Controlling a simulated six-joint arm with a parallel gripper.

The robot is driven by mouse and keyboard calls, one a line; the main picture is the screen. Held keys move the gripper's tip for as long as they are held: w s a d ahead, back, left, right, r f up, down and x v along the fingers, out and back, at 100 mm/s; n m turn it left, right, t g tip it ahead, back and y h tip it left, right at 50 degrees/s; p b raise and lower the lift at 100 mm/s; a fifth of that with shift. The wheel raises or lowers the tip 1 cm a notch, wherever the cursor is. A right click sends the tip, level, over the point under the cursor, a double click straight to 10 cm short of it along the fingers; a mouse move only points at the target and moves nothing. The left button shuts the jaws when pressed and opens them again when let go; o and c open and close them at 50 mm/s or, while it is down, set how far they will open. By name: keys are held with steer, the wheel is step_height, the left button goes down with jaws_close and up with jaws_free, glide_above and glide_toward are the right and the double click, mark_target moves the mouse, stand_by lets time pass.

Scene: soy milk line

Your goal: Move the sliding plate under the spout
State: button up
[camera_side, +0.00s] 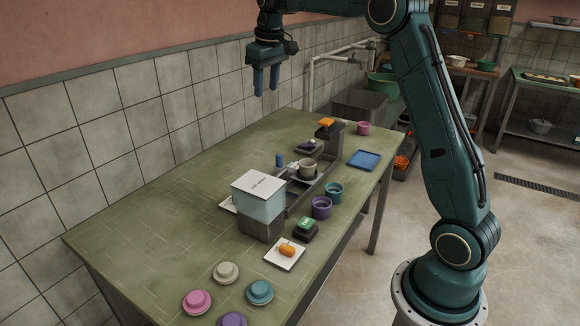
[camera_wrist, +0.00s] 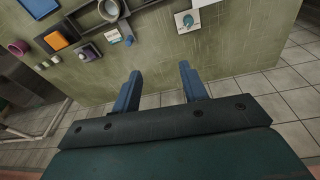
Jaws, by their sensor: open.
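A beige cup (camera_side: 307,168) stands on a dark sliding plate (camera_side: 300,180) in a grey rail in the middle of the green table. The cup also shows in the wrist view (camera_wrist: 109,10). I cannot clearly make out the spout. My gripper (camera_side: 266,88) is open and empty, high above the table's wall side; its fingers show in the wrist view (camera_wrist: 160,70).
A blue tray (camera_side: 362,160) lies at the right edge. Several coloured lids lie at the near end. The table's left side (camera_side: 150,210) is clear.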

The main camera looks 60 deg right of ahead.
steer(key=w+d+f+g, duration=0.1)
steer(key=w+d+f, duration=0.4)
steer(key=d+f, duration=0.2)
glide_above(279, 155)
step_height(279, 155, down, 10)
steer(key=shift+r+m+g+y, duration=0.15)
steer(key=shift+m+g+y, duration=0.15)
steer(key=shift+g+y, duration=0.1)
step_height(279, 155, down, 14)
steer(key=shift+r, duration=0.15)
jaws_close()
